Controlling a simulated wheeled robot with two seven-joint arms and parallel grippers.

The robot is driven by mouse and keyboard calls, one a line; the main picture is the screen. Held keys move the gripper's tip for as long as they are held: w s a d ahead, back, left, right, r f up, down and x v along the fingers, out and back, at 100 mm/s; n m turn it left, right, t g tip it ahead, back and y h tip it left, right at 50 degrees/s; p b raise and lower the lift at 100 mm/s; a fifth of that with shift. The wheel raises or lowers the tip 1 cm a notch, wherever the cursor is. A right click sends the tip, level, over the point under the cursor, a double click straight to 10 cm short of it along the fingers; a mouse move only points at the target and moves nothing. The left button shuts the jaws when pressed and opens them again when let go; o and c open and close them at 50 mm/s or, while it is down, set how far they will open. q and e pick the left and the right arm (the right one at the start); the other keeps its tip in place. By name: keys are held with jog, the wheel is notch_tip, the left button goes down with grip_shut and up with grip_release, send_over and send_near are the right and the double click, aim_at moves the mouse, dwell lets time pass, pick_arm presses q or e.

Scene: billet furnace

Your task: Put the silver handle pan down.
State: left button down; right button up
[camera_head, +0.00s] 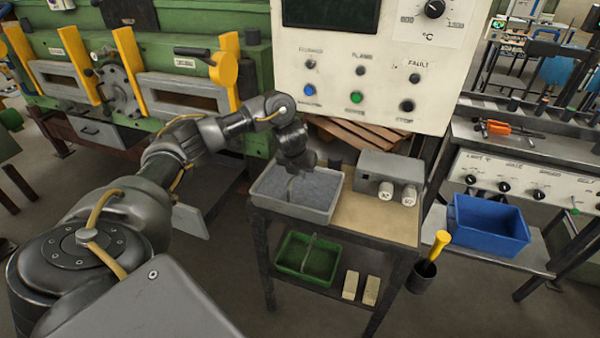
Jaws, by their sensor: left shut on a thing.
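The silver handle pan (319,211) is a shallow grey rectangular tray with a grey surface inside. It is at the left end of the small table (375,222), level or nearly so. Its thin handle (291,187) rises from the middle. My left gripper (292,172) comes down from above and is shut on the handle, hiding its top. I cannot tell whether the pan's underside touches the tabletop or hangs just above it. My right gripper is not in view.
A grey box (387,169) with two white cylinders (397,193) stands behind the pan's right side. The tabletop's front right is clear. A green tray (307,260) and two pale blocks (360,288) are on the shelf below. The white control panel (310,82) overhangs behind. A blue bin (489,232) stands right.

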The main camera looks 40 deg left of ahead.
pick_arm(q)
jog(key=c, duration=1.5)
grip_release()
jog(key=p+v, duration=0.4)
jog(key=v, duration=0.6)
jog(key=shift+r, duration=0.3)
jog(key=shift+s+d+r+p, duration=0.15)
jog(key=shift+s+r+p, duration=0.2)
jog(key=shift+r, duration=0.25)
